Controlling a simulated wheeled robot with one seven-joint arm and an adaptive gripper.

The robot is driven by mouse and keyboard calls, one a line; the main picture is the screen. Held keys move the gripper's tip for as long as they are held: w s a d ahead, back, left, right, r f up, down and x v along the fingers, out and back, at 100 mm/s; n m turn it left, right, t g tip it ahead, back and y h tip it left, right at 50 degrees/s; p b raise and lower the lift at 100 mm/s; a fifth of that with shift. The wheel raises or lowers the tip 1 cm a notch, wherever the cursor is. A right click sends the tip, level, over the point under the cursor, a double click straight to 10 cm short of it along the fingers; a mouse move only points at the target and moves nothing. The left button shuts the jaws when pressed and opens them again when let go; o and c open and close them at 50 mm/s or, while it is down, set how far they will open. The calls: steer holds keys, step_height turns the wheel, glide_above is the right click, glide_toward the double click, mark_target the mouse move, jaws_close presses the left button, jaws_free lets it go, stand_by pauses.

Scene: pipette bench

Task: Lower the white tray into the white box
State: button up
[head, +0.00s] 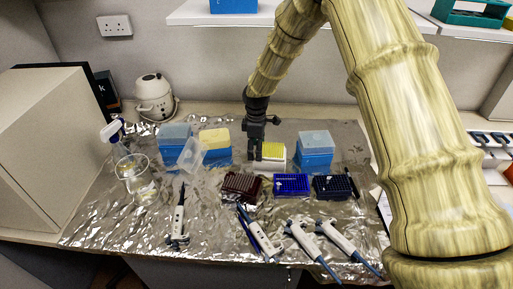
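A small white box (279,164) stands on the foil near the middle back of the bench. A bright yellow top or tip rack (273,149) shows at its upper face. I cannot make out a separate white tray; it may be the part around the yellow top. My gripper (256,156) points down at the left side of the white box and covers part of it. Its dark fingers overlap the box's left edge, and I cannot tell whether they touch it or hold a tray.
Blue boxes with clear lids (315,152) stand right and left (173,143); one blue box has a cream top (214,137). Dark red (241,186), blue (291,185) and black (334,188) racks lie in front.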

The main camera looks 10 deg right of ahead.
steer(key=o, duration=1.2)
steer(key=shift+c, duration=0.2)
steer(key=shift+r, duration=0.1)
steer(key=shift+r, duration=3.7)
